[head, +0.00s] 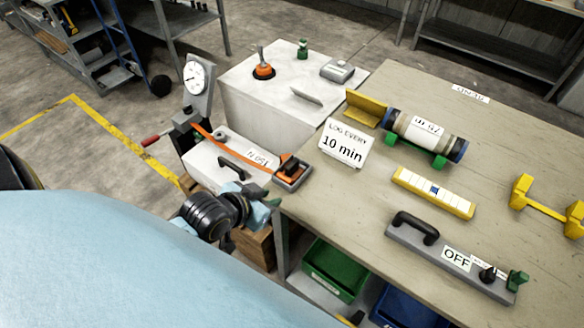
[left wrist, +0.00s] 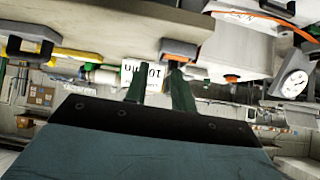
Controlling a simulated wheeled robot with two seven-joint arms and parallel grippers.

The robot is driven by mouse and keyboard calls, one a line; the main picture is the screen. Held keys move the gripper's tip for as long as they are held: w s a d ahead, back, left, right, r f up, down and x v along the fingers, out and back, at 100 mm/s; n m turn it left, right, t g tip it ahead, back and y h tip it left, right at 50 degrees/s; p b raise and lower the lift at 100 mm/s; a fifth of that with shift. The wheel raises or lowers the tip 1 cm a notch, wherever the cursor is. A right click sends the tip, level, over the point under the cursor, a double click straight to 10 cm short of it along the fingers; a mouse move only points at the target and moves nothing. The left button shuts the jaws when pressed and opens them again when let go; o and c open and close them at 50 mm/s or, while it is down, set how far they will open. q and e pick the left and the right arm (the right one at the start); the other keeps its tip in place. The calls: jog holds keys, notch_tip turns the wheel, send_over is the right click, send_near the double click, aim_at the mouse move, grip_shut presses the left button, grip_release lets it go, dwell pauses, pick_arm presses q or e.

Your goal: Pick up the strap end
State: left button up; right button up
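The orange strap (head: 232,152) runs from the dial gauge stand over the white case marked N-051. My right gripper is not in view.
The table (head: 345,215) carries a "LOG EVERY 10 min" card (head: 343,144), a labelled cylinder (head: 425,135), a yellow-ended bar (head: 433,192) and a grey bar marked OFF (head: 450,262). A green bin (head: 335,270) and blue bin lie under the table edge.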

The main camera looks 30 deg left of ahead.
aim_at(287, 169)
pick_arm(q)
jog(key=w+a+f, duration=0.1)
jog(key=w, duration=0.2)
jog(key=w+f+t, duration=0.1)
jog(key=w, duration=0.3)
jog(key=w+a+t, duration=0.1)
jog(key=w, duration=0.2)
jog(key=shift+w+a+f+n+b, duration=0.3)
jog(key=shift+a+f+b, duration=0.05)
jog(key=shift+f, duration=0.05)
jog(key=shift+b+x, duration=0.3)
jog(key=shift+x, duration=2.4)
jog(key=shift+s+a+f, duration=0.1)
jog(key=shift+c, duration=0.4)
grip_shut()
